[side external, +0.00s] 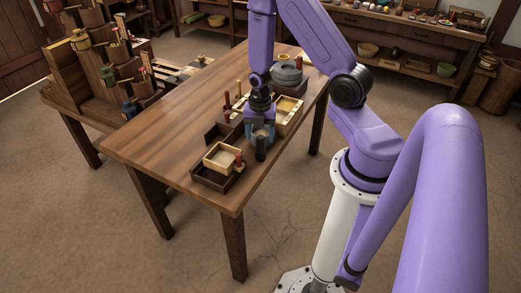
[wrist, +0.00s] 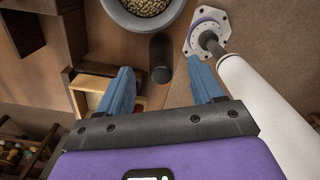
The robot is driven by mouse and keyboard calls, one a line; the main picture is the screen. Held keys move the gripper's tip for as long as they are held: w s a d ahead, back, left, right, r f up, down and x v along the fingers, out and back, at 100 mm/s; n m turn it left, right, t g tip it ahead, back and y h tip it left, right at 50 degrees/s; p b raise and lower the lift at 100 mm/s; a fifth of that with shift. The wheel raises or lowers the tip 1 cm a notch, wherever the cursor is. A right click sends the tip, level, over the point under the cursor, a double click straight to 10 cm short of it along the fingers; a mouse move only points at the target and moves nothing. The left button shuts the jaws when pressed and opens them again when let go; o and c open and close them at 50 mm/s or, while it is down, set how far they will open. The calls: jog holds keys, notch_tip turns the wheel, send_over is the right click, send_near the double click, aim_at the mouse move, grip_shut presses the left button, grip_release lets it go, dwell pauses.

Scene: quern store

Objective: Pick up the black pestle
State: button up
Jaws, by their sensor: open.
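The black pestle (wrist: 160,58) shows in the wrist view as a dark, rounded cylinder beyond the fingertips, near the middle of the gap between them. In the side view the dark cylinder (side external: 261,149) appears upright near the table's edge, just in front of and below my gripper (side external: 261,130). My gripper, with blue fingers, also shows in the wrist view (wrist: 164,86). It is open, and nothing is held between its fingers. The pestle's lower end is hard to make out.
A grey bowl of grain (wrist: 146,10) is close beside the pestle in the wrist view. A small light wooden box (side external: 222,157) and a dark tray (side external: 207,178) lie left of my gripper. A grey round stone (side external: 287,75) stands behind. The table's left side (side external: 165,120) is clear.

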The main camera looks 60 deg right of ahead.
aim_at(261, 146)
jog(key=shift+s+f, duration=0.1)
jog(key=shift+f, duration=2.75)
jog(key=c, duration=1.2)
